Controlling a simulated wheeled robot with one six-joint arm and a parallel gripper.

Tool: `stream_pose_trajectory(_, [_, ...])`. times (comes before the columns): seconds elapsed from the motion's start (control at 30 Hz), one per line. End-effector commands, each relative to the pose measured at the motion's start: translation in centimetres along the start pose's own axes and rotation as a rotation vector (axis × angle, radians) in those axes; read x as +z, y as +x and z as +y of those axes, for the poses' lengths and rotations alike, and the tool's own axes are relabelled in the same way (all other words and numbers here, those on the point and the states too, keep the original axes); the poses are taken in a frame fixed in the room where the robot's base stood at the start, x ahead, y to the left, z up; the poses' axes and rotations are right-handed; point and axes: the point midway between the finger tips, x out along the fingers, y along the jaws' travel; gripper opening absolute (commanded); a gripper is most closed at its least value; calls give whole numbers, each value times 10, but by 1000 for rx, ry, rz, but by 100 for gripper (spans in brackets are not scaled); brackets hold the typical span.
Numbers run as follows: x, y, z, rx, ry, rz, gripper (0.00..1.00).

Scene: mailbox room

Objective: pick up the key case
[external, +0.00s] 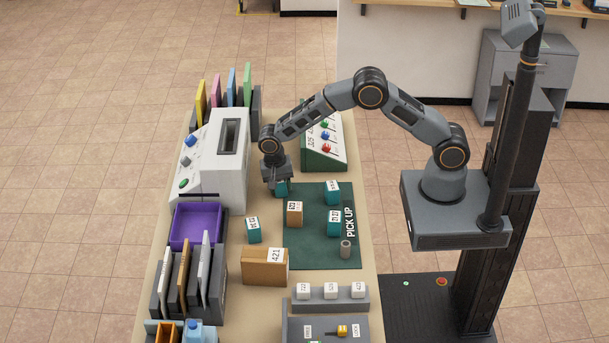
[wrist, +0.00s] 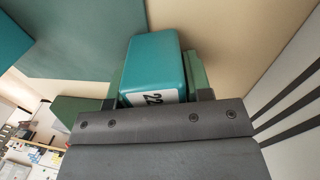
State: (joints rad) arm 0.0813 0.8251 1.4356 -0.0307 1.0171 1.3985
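A small teal case with a white label, which I take for the key case (wrist: 153,62), sits between the fingers of my gripper (wrist: 158,92) in the wrist view. The fingers' green pads lie against both its sides, and the label partly shows "22". In the external view my gripper (external: 279,184) points down by the far left corner of the green mat, with the teal key case (external: 282,189) just below it, mostly hidden. I cannot tell whether it is clear of the table. Other teal cases (external: 332,192) (external: 334,222) (external: 253,229) stand nearby.
The green PICK UP mat (external: 312,251) also carries a brown box (external: 294,213) and a grey cylinder (external: 345,249). A white machine (external: 229,182) and purple bin (external: 190,221) stand left. A green-sided panel (external: 322,158) stands behind my gripper. A brown 421 box (external: 262,268) stands in front.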

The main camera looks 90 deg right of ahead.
Motion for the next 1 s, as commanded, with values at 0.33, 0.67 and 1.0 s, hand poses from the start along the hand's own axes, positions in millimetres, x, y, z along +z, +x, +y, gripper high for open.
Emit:
stream_pose_trajectory(0.33, [0,0,0,-1,0,0,17])
stream_pose_trajectory(0.67, [0,-7,0,-3,0,0,17])
stream_pose_trajectory(1.0, [4,-52,27,-6,0,1,17])
